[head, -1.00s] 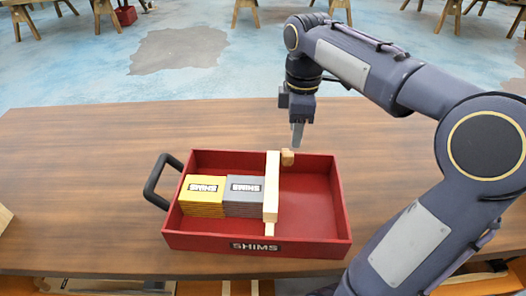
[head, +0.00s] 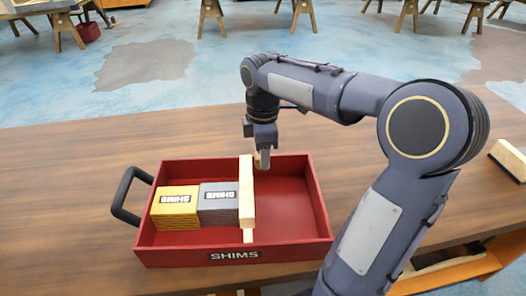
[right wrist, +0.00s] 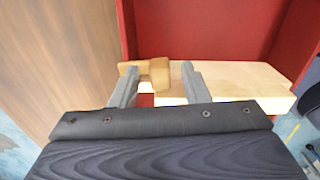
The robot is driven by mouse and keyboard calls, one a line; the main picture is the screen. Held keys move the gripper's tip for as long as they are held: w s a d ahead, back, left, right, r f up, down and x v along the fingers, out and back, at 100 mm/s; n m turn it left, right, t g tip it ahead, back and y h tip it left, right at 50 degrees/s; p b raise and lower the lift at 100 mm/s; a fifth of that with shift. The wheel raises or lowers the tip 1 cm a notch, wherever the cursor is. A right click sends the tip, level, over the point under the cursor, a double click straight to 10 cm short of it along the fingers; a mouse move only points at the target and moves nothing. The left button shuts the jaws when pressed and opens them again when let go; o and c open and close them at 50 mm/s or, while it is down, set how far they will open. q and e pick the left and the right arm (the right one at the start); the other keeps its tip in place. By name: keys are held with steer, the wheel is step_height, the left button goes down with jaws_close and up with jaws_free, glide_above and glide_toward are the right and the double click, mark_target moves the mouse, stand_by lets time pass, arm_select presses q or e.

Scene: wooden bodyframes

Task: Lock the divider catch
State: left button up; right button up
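The divider (head: 246,195) is a pale wooden bar standing across the red tray (head: 295,241). The catch (right wrist: 157,72) is a small brown wooden block at the divider's far end; in the head view my gripper partly hides it. My right gripper (head: 264,163) points down at the catch. In the right wrist view its two fingers (right wrist: 158,80) are apart, with the catch's block between their tips. The left finger overlaps the catch's narrow end; a gap shows before the right finger. Whether either finger touches it I cannot tell. My left gripper is not in view.
Yellow (head: 175,208) and grey (head: 218,203) shim stacks fill the tray left of the divider. The right compartment is empty. A black handle (head: 122,198) sticks out at the tray's left. A wood-and-black block (head: 508,160) lies at the table's right. The table behind the tray is clear.

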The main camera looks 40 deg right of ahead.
jaws_close()
steer(key=shift+a+r+m+p, duration=0.15)
steer(key=shift+m+p, duration=0.25)
steer(key=shift+p, duration=0.05)
steer(key=shift+w, duration=0.15)
jaws_free()
